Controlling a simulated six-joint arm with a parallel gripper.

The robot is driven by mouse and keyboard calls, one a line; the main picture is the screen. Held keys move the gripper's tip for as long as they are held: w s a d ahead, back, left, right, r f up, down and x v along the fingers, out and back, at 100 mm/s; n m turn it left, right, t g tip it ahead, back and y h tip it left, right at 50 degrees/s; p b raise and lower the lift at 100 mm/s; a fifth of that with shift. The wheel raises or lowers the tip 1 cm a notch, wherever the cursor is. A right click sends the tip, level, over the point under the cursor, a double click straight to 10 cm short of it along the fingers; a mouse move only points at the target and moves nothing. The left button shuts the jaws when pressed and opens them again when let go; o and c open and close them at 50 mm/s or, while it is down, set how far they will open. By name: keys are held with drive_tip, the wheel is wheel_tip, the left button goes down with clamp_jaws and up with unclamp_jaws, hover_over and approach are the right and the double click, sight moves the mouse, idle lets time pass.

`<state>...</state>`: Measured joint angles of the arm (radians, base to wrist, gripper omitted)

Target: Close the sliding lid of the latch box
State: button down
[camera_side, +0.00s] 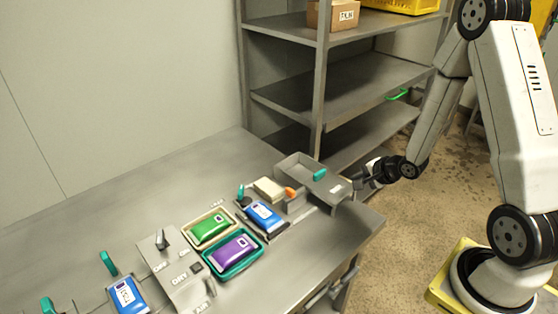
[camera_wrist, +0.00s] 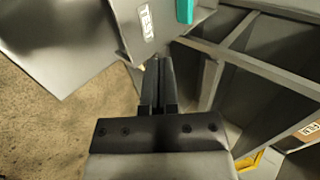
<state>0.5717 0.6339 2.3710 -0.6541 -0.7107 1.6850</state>
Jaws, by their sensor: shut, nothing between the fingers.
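The latch box (camera_side: 292,172) is a grey box at the right end of the table. Its grey lid (camera_side: 327,185) bears an upright teal handle (camera_side: 319,174) and a white label. The lid covers the right part, and the left part of the box looks open. In the wrist view the labelled grey part (camera_wrist: 135,38) and the teal handle (camera_wrist: 184,10) show at the top. My gripper (camera_side: 361,181) is shut and empty, at the right end of the box. Its fingers (camera_wrist: 158,63) point at the labelled end; I cannot tell whether they touch it.
A grey shelf rack (camera_side: 335,85) stands behind. The table's right edge is close to the box.

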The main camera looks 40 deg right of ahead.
sight(321, 178)
drive_tip(key=x, duration=0.7)
drive_tip(key=shift+w+f, duration=0.25)
drive_tip(key=shift+w, duration=0.05)
drive_tip(key=w, duration=0.2)
drive_tip(key=shift+w+f, duration=0.2)
drive_tip(key=shift+w, duration=1.05)
drive_tip(key=shift+w, duration=0.1)
drive_tip(key=w, duration=1.2)
drive_tip(key=shift+w+r, duration=0.1)
drive_tip(key=shift+w, duration=0.2)
drive_tip(key=shift+a, duration=0.1)
drive_tip(key=shift+s, duration=0.15)
